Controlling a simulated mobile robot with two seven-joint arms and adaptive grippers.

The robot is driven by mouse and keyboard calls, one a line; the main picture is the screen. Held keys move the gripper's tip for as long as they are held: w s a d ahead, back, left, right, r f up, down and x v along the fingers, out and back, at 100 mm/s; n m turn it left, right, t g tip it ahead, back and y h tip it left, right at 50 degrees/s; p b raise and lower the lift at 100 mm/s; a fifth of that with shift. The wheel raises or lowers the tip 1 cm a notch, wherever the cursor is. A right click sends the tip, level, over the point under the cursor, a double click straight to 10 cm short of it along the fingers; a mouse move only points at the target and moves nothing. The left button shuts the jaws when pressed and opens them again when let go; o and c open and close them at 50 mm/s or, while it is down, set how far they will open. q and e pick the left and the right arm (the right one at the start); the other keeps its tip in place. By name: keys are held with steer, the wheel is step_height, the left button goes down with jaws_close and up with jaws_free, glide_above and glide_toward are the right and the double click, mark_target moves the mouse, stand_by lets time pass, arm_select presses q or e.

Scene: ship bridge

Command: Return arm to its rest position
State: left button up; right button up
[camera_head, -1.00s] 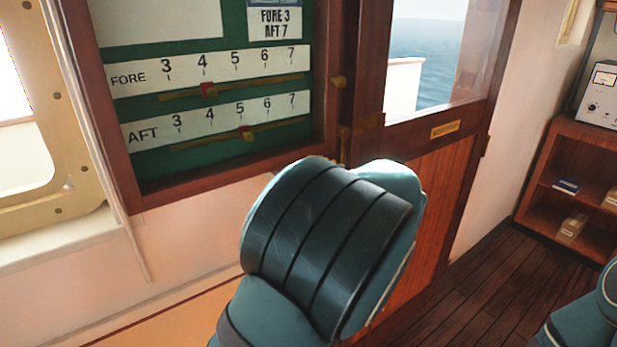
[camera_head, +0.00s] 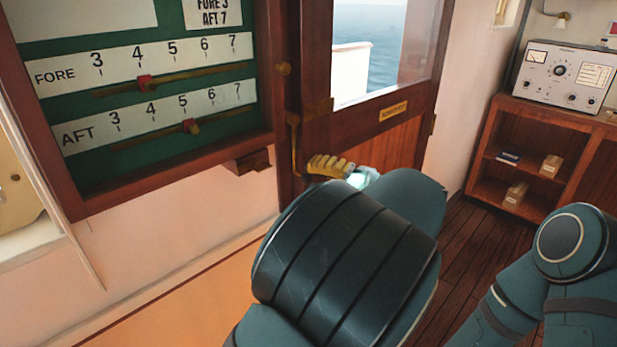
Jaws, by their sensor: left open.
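My left arm (camera_head: 345,265) rises from the bottom middle, its dark banded joint large in front of the door. Beyond it my left gripper (camera_head: 335,170) shows in part, with a yellowish ribbed finger near the wooden door. The gripper is open, with nothing seen in it; the rest of it is hidden behind the arm. Part of my right arm (camera_head: 560,265) is bent at the lower right; its gripper is out of view.
A draft board (camera_head: 22,125) hangs at left, its FORE marker (camera_head: 146,82) near 4 and AFT marker (camera_head: 190,126) near 5. The windowed door (camera_head: 390,145) stands behind the gripper. A shelf unit (camera_head: 481,165) with a radio (camera_head: 562,75) stands at right.

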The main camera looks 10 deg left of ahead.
arm_select(q)
steer(key=s+a+f+m+g+h, duration=0.1)
steer(key=s+a+f+h, duration=0.15)
steer(key=f, duration=0.75)
steer(key=s+a+f+m+g+h, duration=0.1)
steer(key=a+f+m+g+h, duration=0.2)
steer(key=f, duration=0.7)
steer(key=s+a+f+h, duration=0.1)
steer(key=a+f+h, duration=0.25)
steer(key=f, duration=0.65)
steer(key=s+d+f+n+h, duration=0.2)
steer(key=s+f+n+h, duration=0.2)
steer(key=s+f+h, duration=0.2)
steer(key=s+d+f+n+t+h, duration=0.1)
steer(key=s+d+f+n+h, duration=0.2)
steer(key=s+f+h, duration=0.3)
steer(key=s+f+n, duration=0.1)
steer(key=s+f, duration=0.1)
steer(key=s, duration=0.2)
steer(key=shift+s, duration=0.3)
